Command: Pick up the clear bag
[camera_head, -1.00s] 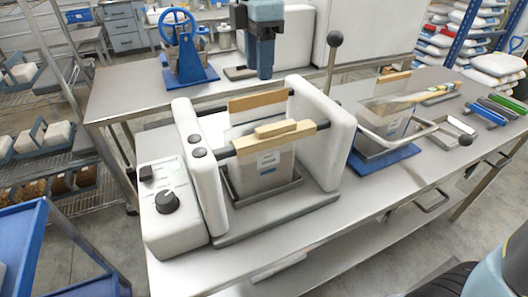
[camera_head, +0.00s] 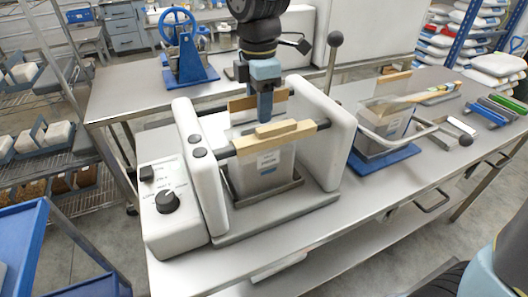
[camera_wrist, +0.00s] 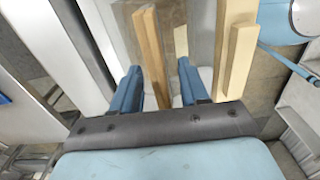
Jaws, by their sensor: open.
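A clear bag (camera_head: 262,172) with a small label stands upright in a dark shallow tray, between the two white side blocks of a sealer-like machine (camera_head: 340,135). Its top is partly hidden by the machine's front wooden bar (camera_head: 290,137). My gripper (camera_head: 265,117) points down above the bag, near the rear wooden bar (camera_head: 238,105). In the wrist view my gripper (camera_wrist: 159,68) is open, its two blue fingers apart, with a wooden bar (camera_wrist: 150,50) showing between them. I cannot tell whether it touches anything.
A lever with a black knob (camera_head: 334,40) rises behind the machine. A blue hand-wheel press (camera_head: 186,60) stands on the rear bench. The bench front (camera_head: 300,240) is clear.

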